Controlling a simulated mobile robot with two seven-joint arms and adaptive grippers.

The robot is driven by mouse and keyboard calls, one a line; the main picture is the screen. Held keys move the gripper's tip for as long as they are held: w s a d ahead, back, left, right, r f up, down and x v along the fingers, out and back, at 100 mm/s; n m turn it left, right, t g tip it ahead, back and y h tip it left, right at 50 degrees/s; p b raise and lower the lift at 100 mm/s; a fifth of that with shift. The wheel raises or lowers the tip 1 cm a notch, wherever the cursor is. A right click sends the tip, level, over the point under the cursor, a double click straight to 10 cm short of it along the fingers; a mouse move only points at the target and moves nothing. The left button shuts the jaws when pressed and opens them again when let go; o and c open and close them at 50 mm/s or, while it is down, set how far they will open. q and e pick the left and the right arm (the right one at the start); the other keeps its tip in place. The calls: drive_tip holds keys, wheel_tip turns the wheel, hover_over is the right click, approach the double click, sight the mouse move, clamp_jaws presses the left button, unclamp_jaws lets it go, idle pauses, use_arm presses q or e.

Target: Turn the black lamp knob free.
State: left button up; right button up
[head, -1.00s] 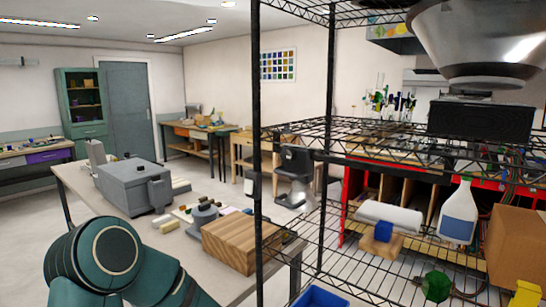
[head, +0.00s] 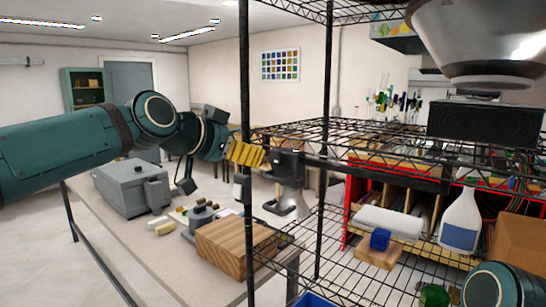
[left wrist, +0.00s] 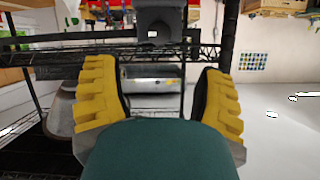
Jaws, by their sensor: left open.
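A black clamp with a silver shade under it, apparently the lamp (head: 286,170), hangs on the rack's front rail in the head view. I cannot make out its knob as a separate part. My left gripper (head: 248,154), with yellow fingers, is just left of the clamp. In the left wrist view the left gripper (left wrist: 158,70) is open, with nothing held between its fingers. A black block, likely the clamp (left wrist: 160,18), shows beyond the fingertips, apart from them. My right gripper is not in view; only a teal arm part shows at lower right.
The black wire rack (head: 322,150) fills the middle and right. A spray bottle (head: 460,220), a black box (head: 480,122) and a large metal hood (head: 480,45) are on the right. A workbench (head: 150,250) with a wooden block (head: 235,248) stands below my left arm.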

sight(273, 158)
use_arm(q)
drive_tip(key=p+x, duration=0.2)
drive_tip(key=x, duration=0.8)
drive_tip(key=shift+w+d+f, duration=0.15)
drive_tip(key=shift+w+d, duration=0.05)
drive_tip(key=shift+d, duration=0.1)
drive_tip(key=shift+w+d+f, duration=0.25)
drive_tip(key=shift+w+d, duration=0.05)
drive_tip(key=shift+w, duration=0.2)
drive_tip(key=shift+c, duration=0.2)
drive_tip(key=c, duration=1.1)
drive_tip(key=shift+c, duration=0.3)
